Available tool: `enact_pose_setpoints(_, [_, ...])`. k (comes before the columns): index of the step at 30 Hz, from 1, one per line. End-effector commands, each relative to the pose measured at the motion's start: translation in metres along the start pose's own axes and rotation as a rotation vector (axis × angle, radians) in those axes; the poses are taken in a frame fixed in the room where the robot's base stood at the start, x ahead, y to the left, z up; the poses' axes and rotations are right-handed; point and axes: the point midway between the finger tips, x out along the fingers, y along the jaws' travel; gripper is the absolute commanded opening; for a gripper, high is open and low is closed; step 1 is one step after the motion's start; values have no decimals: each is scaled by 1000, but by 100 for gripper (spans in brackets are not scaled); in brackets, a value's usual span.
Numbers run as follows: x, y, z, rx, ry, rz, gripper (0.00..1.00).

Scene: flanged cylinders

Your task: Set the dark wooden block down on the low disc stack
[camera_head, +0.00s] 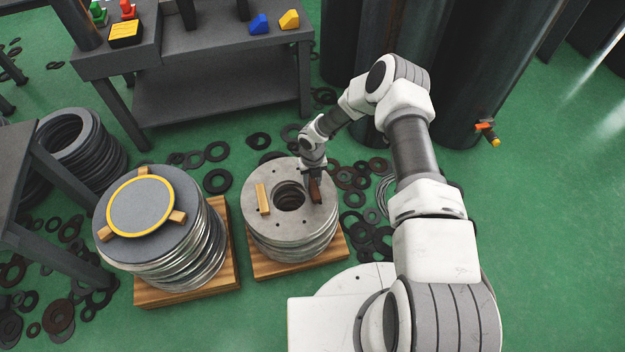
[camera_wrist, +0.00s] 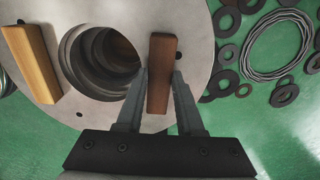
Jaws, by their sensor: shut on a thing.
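The dark wooden block (camera_head: 315,189) is a small reddish-brown bar between my gripper's fingers (camera_wrist: 161,77). In the wrist view the block (camera_wrist: 162,60) lies over the right part of the grey disc top, beside the central hole. My gripper (camera_head: 314,180) is shut on it and points down. The low disc stack (camera_head: 265,228) has a grey top with a round hole and small bolt holes. I cannot tell whether the block touches the top. A light wooden block (camera_head: 263,199) lies on the stack left of the hole; it also shows in the wrist view (camera_wrist: 32,62).
A taller disc stack (camera_head: 175,248) with a yellow-ringed disc (camera_head: 140,206) and wooden blocks stands to the left on a pallet. A grey bench (camera_head: 205,42) stands behind. Loose rings (camera_head: 217,181) lie around on the green floor. Dark cylinders (camera_head: 470,60) rise behind my arm.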

Motion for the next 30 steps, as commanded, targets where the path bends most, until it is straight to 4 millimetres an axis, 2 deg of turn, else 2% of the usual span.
enact_pose_setpoints(7, [3, 0, 0, 0, 0, 0, 0])
enact_pose_setpoints(8, [3, 0, 0, 0, 0, 0, 42])
enact_pose_setpoints(13, [3, 0, 0, 0, 0, 0, 71])
enact_pose_setpoints(23, [0, 0, 0, 0, 0, 0, 71])
enact_pose_setpoints(26, [-11, 0, 1, -1, -1, 0, 71])
enact_pose_setpoints(30, [-39, 0, 1, 0, -2, -1, 71])
